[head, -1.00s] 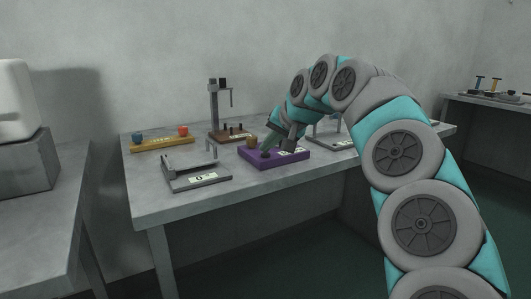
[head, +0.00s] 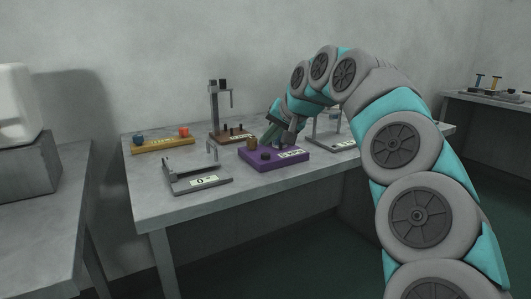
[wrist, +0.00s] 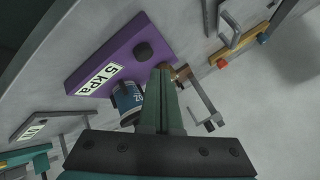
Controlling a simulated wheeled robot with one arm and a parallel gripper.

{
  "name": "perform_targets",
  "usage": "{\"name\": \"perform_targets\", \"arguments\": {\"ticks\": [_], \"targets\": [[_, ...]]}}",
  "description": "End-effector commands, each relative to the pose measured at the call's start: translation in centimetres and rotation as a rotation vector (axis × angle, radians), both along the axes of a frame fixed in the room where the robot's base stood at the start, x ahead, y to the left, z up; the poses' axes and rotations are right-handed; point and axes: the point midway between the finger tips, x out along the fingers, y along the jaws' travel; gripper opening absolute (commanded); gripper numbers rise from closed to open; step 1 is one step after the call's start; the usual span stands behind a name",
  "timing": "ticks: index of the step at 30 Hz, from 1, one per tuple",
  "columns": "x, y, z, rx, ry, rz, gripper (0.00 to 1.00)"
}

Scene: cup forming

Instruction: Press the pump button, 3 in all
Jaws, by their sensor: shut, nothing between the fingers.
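A blue cylinder (wrist: 127,97) stands beside the fingers there, partly hidden. My gripper (head: 269,138) is shut and empty above the box, its fingertips apart from the button. In the wrist view the shut fingers (wrist: 163,70) point close to the button.
A grey stand with a label (head: 197,181) lies front left of the purple box. A yellow bar with blue and red knobs (head: 162,147) is at the back left. A brown-based post stand (head: 214,110) is behind. Another grey frame (head: 335,143) stands right.

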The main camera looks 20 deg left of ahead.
Motion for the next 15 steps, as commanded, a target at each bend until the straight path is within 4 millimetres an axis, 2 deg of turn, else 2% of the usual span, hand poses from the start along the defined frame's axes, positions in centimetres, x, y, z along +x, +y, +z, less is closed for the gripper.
{"name": "perform_targets", "arguments": {"ticks": [1,6,15], "targets": [[0.0,0.0,0.8,-0.001,-0.001,-0.001,0.0],[0.0,0.0,2.5,-0.001,-0.001,-0.001,0.0],[0.1,0.0,4.5,0.001,0.0,-0.001,0.0]]}}
